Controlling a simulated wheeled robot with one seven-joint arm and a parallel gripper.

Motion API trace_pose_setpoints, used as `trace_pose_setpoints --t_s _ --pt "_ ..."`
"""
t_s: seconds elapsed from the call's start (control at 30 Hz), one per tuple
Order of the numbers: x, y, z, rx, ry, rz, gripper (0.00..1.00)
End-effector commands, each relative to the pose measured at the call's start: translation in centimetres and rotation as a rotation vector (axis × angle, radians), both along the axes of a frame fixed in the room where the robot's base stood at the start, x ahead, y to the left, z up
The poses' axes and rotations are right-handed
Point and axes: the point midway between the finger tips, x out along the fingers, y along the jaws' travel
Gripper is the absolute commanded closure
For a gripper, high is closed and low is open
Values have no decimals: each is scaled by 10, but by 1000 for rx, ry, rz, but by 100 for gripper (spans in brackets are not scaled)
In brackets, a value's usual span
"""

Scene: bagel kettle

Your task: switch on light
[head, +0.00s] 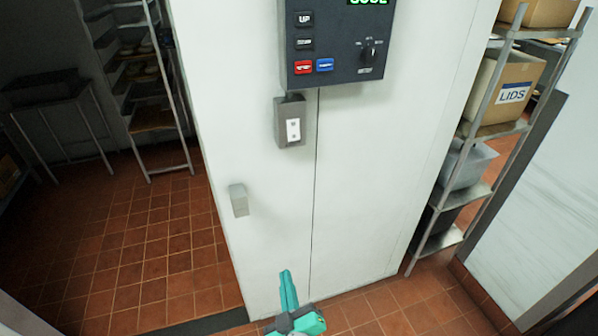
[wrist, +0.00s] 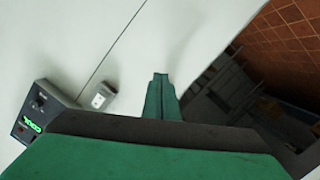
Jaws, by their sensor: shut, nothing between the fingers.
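A grey box with a white light switch plate (head: 293,130) is fixed on the white wall, just below the dark control panel. It also shows in the wrist view (wrist: 99,100), left of my fingers. My gripper (head: 285,275) is green and low in front of the wall, well below the switch and apart from it. Its fingers are together and empty; in the wrist view the gripper (wrist: 160,78) points along the wall to the right of the switch. Whether the switch is on or off is too small to tell.
The dark control panel (head: 333,42) has buttons, a knob and a green display. A small grey box (head: 239,200) sticks out at the wall's left edge. Metal shelves with a LIDS box (head: 505,90) stand at the right. A dim room with a rack (head: 150,90) lies left.

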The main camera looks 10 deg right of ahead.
Motion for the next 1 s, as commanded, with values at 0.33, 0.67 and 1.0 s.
trace_pose_setpoints --t_s 0.33,0.67,1.0 --pt "74 -45 101 -341 -37 104 100" --pt "103 -84 203 -742 -44 208 100" --pt "104 -101 255 -987 -26 269 100"
